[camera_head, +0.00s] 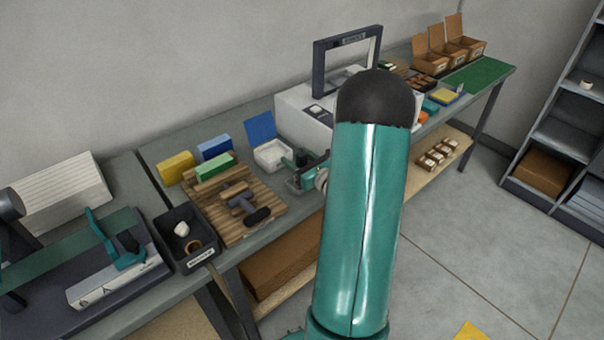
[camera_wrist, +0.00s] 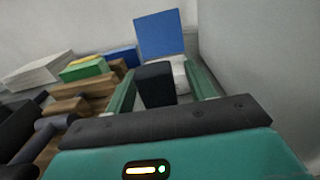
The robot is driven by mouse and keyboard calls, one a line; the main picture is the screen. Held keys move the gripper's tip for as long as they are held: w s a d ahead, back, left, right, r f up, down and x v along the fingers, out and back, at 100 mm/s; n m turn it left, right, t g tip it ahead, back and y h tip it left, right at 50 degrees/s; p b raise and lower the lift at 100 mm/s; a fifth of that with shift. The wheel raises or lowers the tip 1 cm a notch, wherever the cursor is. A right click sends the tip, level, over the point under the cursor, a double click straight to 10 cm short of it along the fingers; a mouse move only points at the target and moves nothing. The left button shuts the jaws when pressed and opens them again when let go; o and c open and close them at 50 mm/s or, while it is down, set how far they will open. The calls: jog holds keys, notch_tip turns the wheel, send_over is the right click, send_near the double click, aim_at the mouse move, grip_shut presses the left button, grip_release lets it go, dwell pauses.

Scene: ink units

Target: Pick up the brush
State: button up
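My gripper (camera_head: 300,163) is over the bench, just in front of the white box with the raised blue lid. In the wrist view its two green fingers are spread apart. A dark upright block (camera_wrist: 155,85) shows between them. A gap is visible between this block and the right finger, so it does not look clamped. It may be the brush, but I cannot tell. On the slatted wooden board left of my gripper lies a dark tool with a rounded black end (camera_head: 258,216). I cannot tell whether that is the brush or a roller.
The open white box (camera_head: 272,156) with its blue lid (camera_wrist: 158,33) stands close behind my gripper. Yellow, blue and green blocks (camera_head: 214,166) sit at the board's back. A black tray (camera_head: 193,258) is to the left. A white machine with a dark frame (camera_head: 318,68) stands to the right.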

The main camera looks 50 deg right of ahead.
jog(key=c, duration=1)
jog(key=shift+r, duration=0.1)
